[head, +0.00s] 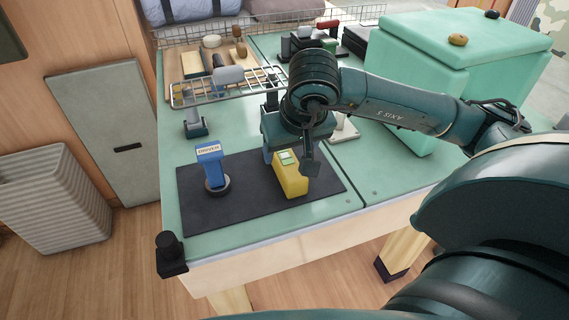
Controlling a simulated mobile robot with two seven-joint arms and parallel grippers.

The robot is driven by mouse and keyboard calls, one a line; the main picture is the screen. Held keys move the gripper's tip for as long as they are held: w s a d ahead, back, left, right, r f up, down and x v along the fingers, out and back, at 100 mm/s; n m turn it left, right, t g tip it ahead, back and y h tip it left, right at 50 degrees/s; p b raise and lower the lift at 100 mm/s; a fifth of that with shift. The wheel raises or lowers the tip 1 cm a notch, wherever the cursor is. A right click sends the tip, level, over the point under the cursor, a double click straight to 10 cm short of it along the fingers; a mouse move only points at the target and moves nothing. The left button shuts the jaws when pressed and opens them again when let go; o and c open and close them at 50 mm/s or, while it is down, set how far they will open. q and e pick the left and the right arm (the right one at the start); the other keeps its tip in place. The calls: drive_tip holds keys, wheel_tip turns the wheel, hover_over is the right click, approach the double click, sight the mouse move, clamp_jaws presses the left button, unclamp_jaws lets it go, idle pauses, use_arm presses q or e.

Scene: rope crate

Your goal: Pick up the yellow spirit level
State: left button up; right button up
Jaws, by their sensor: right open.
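The yellow spirit level (291,183) stands on the dark mat (240,209), toward the mat's right side. A pale green patch shows on its top. My right gripper (289,160) is right at its top, pointing down, with one finger to the left and one to the right of it. The jaws are open, and I cannot tell whether either finger touches the level. The gripper body hides part of the mat's far edge. My left gripper is not in view.
A blue tool (209,170) with a white label stands in a dark ring on the mat's left. A wire rack (225,88) stands behind. A large mint-green box (430,60) fills the table's right side. The mat's front strip is clear up to the table edge.

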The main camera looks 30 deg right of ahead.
sight(285, 156)
drive_tip(key=x, duration=0.5)
drive_tip(key=shift+w, duration=0.3)
drive_tip(key=c, duration=1.3)
drive_tip(key=shift+o, duration=0.2)
